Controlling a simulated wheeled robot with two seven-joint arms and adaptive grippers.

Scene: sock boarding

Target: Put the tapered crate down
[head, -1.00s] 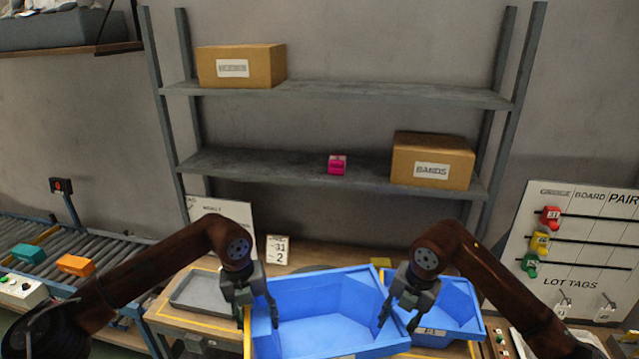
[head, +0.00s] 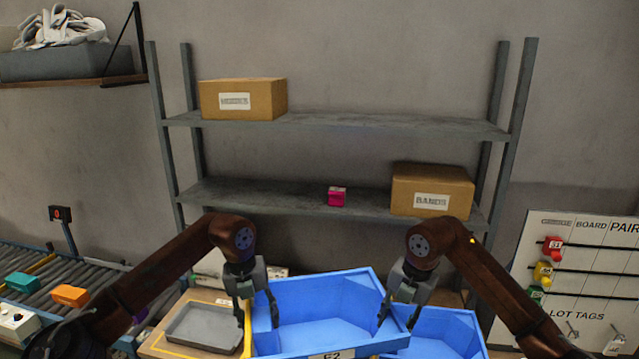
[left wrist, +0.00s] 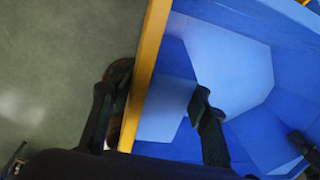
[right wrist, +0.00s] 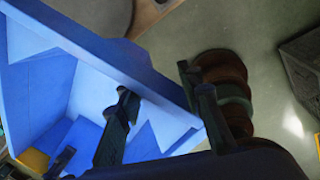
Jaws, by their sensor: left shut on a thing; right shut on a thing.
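The tapered crate (head: 325,318) is blue and open-topped, with a white label on its near side, and it looks empty. My left gripper (head: 257,316) is shut on its left wall, with one finger inside and one outside. The crate's inside also shows in the left wrist view (left wrist: 235,70). My right gripper (head: 397,318) is shut on its right wall, its fingers straddling the blue rim (right wrist: 110,50) in the right wrist view. The crate hangs between both grippers and appears above the table. Its underside is hidden.
A second blue crate (head: 445,335) stands close at the right, partly behind my right gripper. A grey tray (head: 203,328) lies on the table at the left. Behind are a shelf (head: 340,125) with cartons, and a roller conveyor (head: 45,290) at the far left.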

